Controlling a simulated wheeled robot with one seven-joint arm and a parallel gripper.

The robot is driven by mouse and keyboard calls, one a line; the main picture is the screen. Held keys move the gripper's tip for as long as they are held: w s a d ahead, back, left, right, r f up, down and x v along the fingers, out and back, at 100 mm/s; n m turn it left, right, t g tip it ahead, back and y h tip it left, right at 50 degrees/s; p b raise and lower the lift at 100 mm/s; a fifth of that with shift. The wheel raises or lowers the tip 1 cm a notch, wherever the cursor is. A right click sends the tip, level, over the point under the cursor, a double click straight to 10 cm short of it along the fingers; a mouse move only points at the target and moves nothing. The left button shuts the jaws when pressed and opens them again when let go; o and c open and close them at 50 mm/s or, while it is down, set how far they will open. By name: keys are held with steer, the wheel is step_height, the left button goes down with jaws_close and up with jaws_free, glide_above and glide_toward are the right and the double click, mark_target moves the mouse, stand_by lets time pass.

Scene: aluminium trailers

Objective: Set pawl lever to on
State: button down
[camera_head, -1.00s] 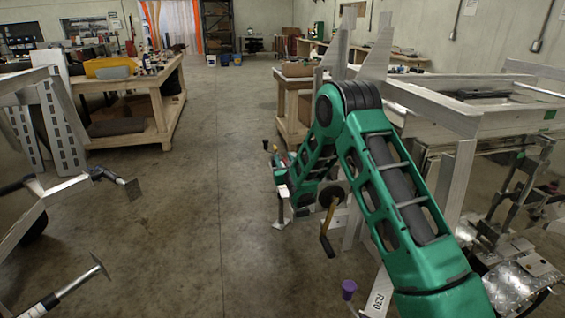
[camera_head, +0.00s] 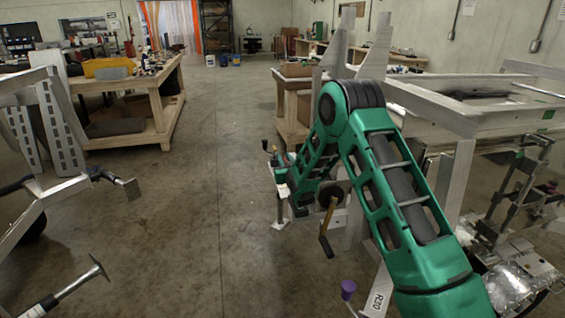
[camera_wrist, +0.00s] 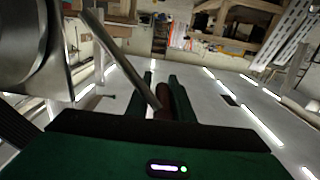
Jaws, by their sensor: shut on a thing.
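In the wrist view, my gripper (camera_wrist: 163,98) has its two dark green fingers closed around the dark reddish grip of a lever (camera_wrist: 128,66). The lever's thin metal rod slants from upper left down into the fingers. It looks like the pawl lever, but its marking and its on or off side cannot be read. A large grey metal part (camera_wrist: 35,50) fills the upper left, close beside the rod. In the head view, my green arm reaches down behind the trailer's front end, and the gripper and lever are too small or hidden to make out clearly.
A yellow-handled crank (camera_head: 327,228) hangs beside my arm. The aluminium trailer frame (camera_head: 455,185) stands to the right, with a purple cup-like thing (camera_head: 348,287) low in front. Another trailer (camera_head: 40,215) is at left. The concrete floor (camera_head: 190,220) between them is clear.

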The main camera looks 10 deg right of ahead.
steer(key=d+r+m, duration=0.2)
steer(key=d+m, duration=0.6)
steer(key=m, duration=0.1)
steer(key=shift+r+m, duration=0.15)
steer(key=shift+m, duration=0.25)
steer(key=shift+d, duration=0.1)
stand_by(0.4)
steer(key=c, duration=1.8)
jaws_free()
steer(key=shift+o, duration=0.6)
steer(key=shift+d, duration=0.1)
steer(key=shift+r, duration=0.1)
steer(key=s+a+r, duration=0.5)
steer(key=a+r, duration=0.5)
steer(key=shift+a+r, duration=0.3)
steer(key=shift+r, duration=0.05)
